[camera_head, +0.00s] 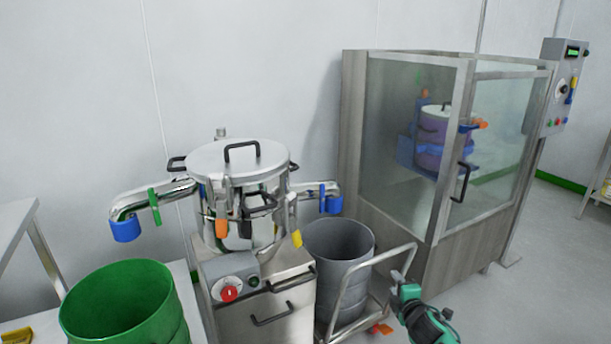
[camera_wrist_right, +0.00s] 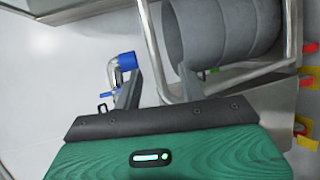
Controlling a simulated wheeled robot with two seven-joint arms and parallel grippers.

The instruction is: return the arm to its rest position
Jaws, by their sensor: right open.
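My right gripper (camera_head: 399,277) is at the lower right of the head view, at the end of my green and dark arm. It is in front of the trolley with the grey drum and below the glass-fronted cabinet. The grey drum (camera_wrist_right: 222,40) shows beyond the fingers there. I cannot tell whether the gripper touches the trolley rail. My left gripper is not in view.
A steel vessel (camera_head: 240,195) with blue-capped spouts stands left of the grey drum (camera_head: 338,262) on its wheeled trolley (camera_head: 408,252). A green bin (camera_head: 125,300) is at the lower left. The cabinet (camera_head: 400,150) stands behind at right. Floor (camera_head: 540,270) at right is clear.

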